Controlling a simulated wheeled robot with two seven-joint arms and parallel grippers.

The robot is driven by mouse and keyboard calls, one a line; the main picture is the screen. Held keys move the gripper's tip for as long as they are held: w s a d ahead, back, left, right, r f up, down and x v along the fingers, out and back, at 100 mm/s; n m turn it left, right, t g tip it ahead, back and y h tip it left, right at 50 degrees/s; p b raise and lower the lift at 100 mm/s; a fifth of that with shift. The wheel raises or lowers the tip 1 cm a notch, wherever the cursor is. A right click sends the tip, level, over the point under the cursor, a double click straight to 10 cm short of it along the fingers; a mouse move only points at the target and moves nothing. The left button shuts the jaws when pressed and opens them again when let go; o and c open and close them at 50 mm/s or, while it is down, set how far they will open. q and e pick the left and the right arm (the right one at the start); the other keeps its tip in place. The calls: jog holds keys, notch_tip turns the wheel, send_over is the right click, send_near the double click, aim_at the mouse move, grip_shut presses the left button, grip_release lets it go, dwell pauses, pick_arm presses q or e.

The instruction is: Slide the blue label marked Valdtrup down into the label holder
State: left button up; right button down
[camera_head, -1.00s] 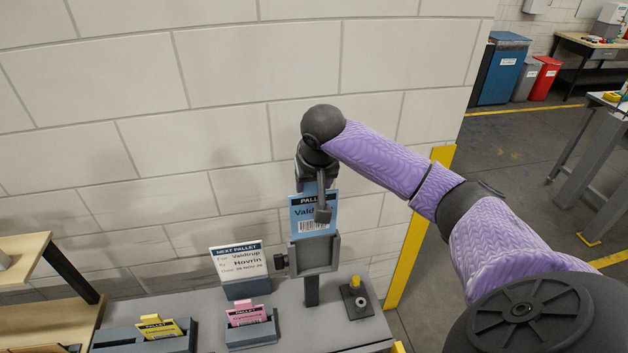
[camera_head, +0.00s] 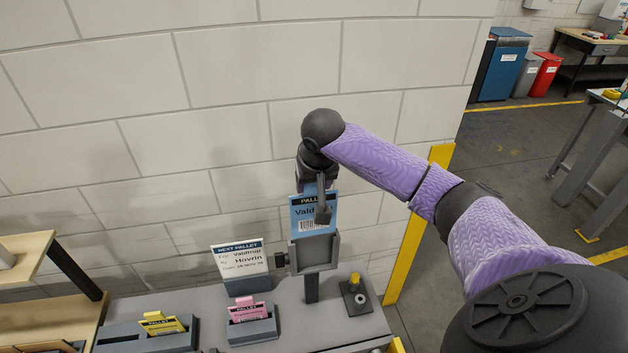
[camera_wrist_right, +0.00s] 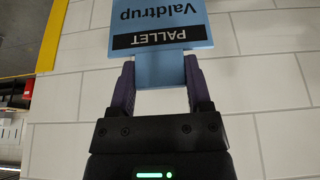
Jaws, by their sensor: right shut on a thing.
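The blue label (camera_head: 301,212) has a black PALLET band and the word Valdtrup, partly covered by my gripper in the head view. It is upright, above the grey label holder (camera_head: 314,252), its lower edge at the holder's top. I cannot tell how far it is inside. My right gripper (camera_head: 322,212) is shut on the label's upper part. In the right wrist view the gripper (camera_wrist_right: 160,80) has a finger on each side of the label's narrow tab, and the label (camera_wrist_right: 160,25) appears upside down. My left gripper is not in view.
A white NEXT PALLET card (camera_head: 240,258) stands left of the holder. A yellow label (camera_head: 162,323) and a pink label (camera_head: 248,309) sit in grey trays in front. A block wall stands behind.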

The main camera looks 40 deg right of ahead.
jog(key=shift+f, duration=0.15)
jog(key=shift+f+b, duration=2.7)
jog(key=shift+f, duration=3.65)
grip_release()
send_near(314, 227)
jog(key=shift+f, duration=0.1)
jog(key=shift+s, duration=0.1)
